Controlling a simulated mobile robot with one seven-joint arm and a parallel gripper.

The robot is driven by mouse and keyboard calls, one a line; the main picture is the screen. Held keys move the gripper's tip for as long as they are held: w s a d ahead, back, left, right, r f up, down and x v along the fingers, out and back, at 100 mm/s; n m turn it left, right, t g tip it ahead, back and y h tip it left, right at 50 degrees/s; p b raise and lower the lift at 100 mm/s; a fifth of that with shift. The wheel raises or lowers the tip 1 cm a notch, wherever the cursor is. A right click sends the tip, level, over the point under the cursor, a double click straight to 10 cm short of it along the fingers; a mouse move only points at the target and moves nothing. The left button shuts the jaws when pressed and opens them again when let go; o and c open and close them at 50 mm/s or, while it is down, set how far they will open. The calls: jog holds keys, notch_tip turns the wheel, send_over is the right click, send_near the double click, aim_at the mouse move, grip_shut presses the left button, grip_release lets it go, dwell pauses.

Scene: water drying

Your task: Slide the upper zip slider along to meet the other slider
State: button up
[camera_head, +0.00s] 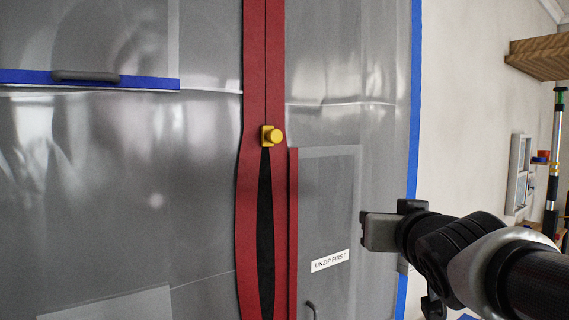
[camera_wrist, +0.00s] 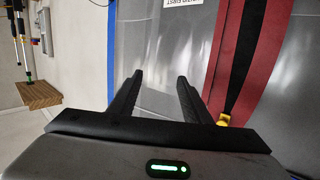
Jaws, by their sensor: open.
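A yellow zip slider with a round knob (camera_head: 271,135) sits on the red zip band (camera_head: 265,60) of the grey plastic sheet. Above it the zip is closed; below it a narrow dark gap (camera_head: 265,230) is open. The other slider is not visible. My gripper (camera_head: 365,230) is to the right of the zip and lower than the yellow slider, apart from it. In the wrist view my gripper (camera_wrist: 160,77) shows two spread, empty fingers. The yellow slider (camera_wrist: 222,119) is partly hidden there, just right of the right finger.
A second, thinner red strip (camera_head: 293,220) and a label reading "UNZIP FIRST" (camera_head: 330,261) lie between the zip and my gripper. Blue tape (camera_head: 413,130) edges the sheet. A wooden shelf (camera_head: 538,55) and a pole (camera_head: 556,150) stand at the far right.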

jog(key=w+a+r+n+t+y+b, duration=0.3)
jog(key=w+a+r+t+y, duration=0.1)
jog(key=a+r+y, duration=0.1)
jog(key=n+g+y+b, duration=0.1)
jog(key=n+y+b, duration=0.1)
jog(key=n+y, duration=0.45)
send_near(277, 138)
jog(key=shift+m+y, duration=0.85)
jog(key=shift+y, duration=0.1)
jog(key=x, duration=0.7)
jog(key=p+x, duration=0.1)
jog(key=x, duration=0.2)
jog(key=shift+w+f, duration=0.25)
jog(key=shift+w, duration=0.35)
grip_shut()
